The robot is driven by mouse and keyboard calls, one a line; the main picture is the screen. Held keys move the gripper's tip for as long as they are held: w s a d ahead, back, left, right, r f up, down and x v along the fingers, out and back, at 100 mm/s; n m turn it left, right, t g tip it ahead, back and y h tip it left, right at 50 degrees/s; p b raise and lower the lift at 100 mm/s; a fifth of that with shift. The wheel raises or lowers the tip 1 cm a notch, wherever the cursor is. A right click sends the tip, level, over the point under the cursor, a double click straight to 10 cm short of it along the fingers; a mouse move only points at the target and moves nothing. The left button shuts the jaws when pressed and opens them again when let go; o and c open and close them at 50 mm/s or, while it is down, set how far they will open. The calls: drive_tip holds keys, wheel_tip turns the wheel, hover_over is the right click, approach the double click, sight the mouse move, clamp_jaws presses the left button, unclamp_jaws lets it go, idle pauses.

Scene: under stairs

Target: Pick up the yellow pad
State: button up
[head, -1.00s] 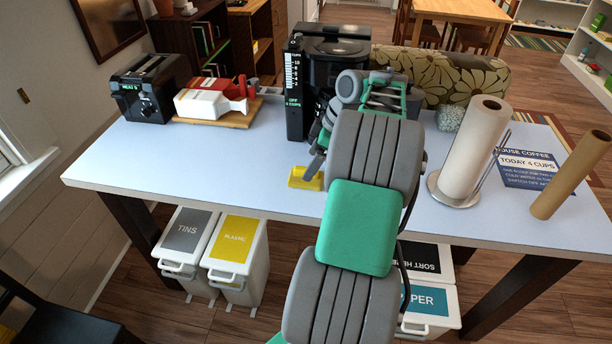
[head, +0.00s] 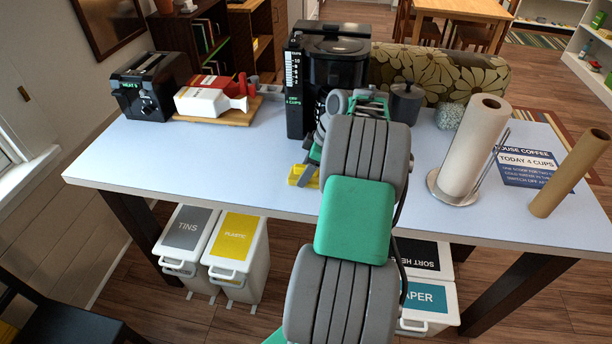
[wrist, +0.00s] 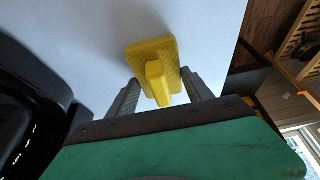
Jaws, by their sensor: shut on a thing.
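The yellow pad (head: 302,176) is at the front part of the pale table top, partly hidden by my arm in the head view. In the wrist view the yellow pad (wrist: 138,56) is a flat block with a raised grip on it. My gripper (wrist: 161,92) has one finger on each side of that grip and is shut on it. In the head view my gripper (head: 312,166) is mostly covered by my arm. I cannot tell whether the pad touches the table or is slightly above it.
A black coffee maker (head: 330,75) stands just behind the pad, with a grey canister (head: 405,102) to its right. A paper towel roll (head: 473,148) and a cardboard tube (head: 570,173) stand at right. The table (head: 190,165) is clear to the left, before the toaster (head: 147,88).

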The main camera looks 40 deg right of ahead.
sight(304, 166)
drive_tip(key=c, duration=0.7)
drive_tip(key=shift+r, duration=0.1)
drive_tip(key=shift+r, duration=0.25)
wheel_tip(304, 166, up, 3)
drive_tip(key=shift+s+d+f+b, duration=0.1)
drive_tip(key=shift+b, duration=0.35)
drive_tip(key=s+r, duration=0.2)
drive_tip(key=r, duration=0.1)
drive_tip(key=s+r, duration=0.2)
drive_tip(key=shift+s+a, duration=0.1)
drive_tip(key=shift+a, duration=0.2)
drive_tip(key=s+a+r, duration=0.1)
drive_tip(key=s+r, duration=0.3)
drive_tip(key=s, duration=0.5)
drive_tip(key=shift+s+a+r, duration=0.25)
drive_tip(key=shift+r, duration=0.05)
